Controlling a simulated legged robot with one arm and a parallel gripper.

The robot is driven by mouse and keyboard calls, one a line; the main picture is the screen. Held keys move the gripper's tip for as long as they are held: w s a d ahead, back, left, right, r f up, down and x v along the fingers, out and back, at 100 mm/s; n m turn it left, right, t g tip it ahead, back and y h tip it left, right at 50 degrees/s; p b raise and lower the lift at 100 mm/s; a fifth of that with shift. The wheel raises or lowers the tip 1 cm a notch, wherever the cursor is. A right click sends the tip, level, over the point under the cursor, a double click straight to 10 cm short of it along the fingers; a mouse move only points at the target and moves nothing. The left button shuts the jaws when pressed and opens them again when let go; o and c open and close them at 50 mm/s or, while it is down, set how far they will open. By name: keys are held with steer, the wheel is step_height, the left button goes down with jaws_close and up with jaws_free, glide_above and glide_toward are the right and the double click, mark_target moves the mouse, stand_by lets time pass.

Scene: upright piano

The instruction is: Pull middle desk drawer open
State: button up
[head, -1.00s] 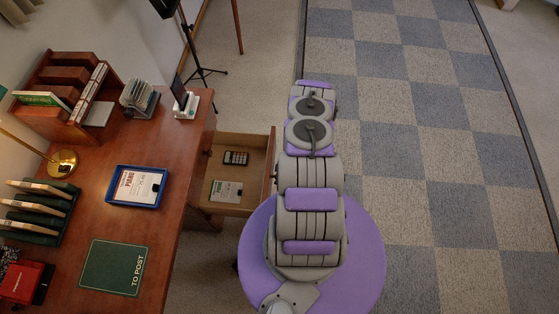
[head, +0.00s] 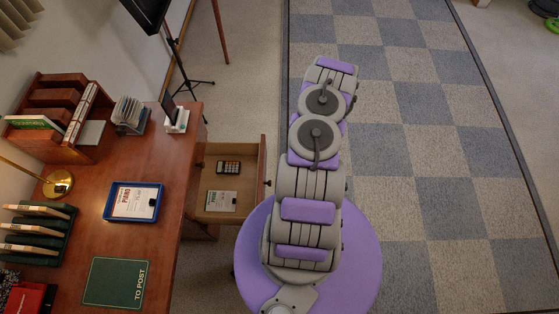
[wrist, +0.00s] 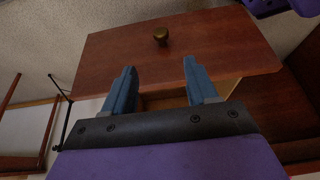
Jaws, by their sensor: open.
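The desk drawer (head: 233,215) stands pulled out from the right side of the desk, its open top showing a calculator (head: 229,167) and a white-and-green card (head: 221,201) inside. Whether it is the middle one cannot be told. In the wrist view its reddish-brown front (wrist: 215,40) carries a round brass knob (wrist: 161,35). The knob also shows in the head view (head: 267,183). My gripper (wrist: 158,72) is open and empty, with its two blue fingers apart and the knob clear of them. My gripper is hidden in the head view.
The desk top (head: 160,165) holds a blue tray (head: 109,214), a green mat (head: 115,281), a wooden organizer and a lamp. A music stand (head: 183,80) stands beyond the desk. The checkered carpet (head: 420,150) on the right is clear.

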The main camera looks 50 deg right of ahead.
steer(key=shift+v, duration=1.25)
steer(key=shift+d, duration=0.1)
